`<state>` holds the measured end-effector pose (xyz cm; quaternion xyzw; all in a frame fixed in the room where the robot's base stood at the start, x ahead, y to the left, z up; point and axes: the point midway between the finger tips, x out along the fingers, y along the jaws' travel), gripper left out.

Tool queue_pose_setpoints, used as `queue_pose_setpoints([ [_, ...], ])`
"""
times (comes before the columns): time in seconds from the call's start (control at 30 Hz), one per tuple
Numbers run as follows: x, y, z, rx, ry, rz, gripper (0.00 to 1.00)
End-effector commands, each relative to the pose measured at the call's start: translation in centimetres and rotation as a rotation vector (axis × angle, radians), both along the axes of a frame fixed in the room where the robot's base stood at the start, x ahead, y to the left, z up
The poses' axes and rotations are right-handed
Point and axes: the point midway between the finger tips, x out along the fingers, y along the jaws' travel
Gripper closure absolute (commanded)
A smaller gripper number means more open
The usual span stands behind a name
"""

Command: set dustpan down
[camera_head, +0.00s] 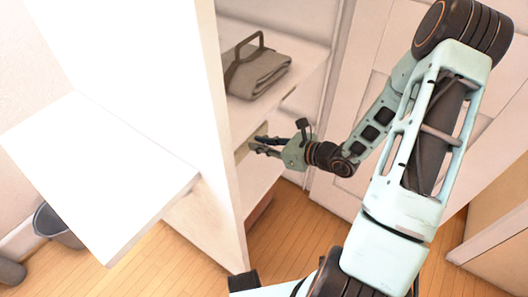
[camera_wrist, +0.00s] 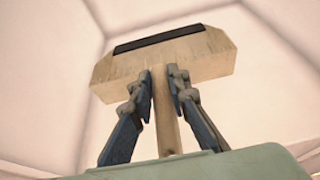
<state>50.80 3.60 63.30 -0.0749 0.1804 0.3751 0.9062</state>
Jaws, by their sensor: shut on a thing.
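The dustpan (camera_wrist: 165,62) is a pale wooden piece with a dark strip along its far edge, and its handle points back toward my palm. In the wrist view my gripper (camera_wrist: 160,78) has its two dark fingers closed on either side of that handle. In the head view my gripper (camera_head: 266,146) reaches into the opening of a white shelf unit (camera_head: 228,190), below an upper shelf. Only a small tan part of the dustpan (camera_head: 243,149) shows there; the shelf's side panel hides the rest. I cannot tell whether the dustpan touches a surface.
A folded grey-brown bag with a handle (camera_head: 258,72) lies on the shelf above my gripper. A white panel (camera_head: 100,175) juts out at left. A dark bucket (camera_head: 58,228) stands on the wooden floor (camera_head: 290,245). A white panelled door (camera_head: 345,110) is behind my arm.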

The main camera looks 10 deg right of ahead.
Motion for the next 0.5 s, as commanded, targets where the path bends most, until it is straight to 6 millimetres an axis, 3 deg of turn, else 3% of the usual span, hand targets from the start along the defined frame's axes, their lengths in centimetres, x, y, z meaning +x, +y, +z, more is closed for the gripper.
queue_pose_setpoints([
  [0.1,1.7,-1.5,-2.7,0.003,0.000,-0.002,1.00],
  [0.2,2.7,-2.3,-4.1,0.001,-0.002,-0.001,1.00],
  [0.5,3.9,-3.4,-5.8,0.001,-0.001,0.000,1.00],
])
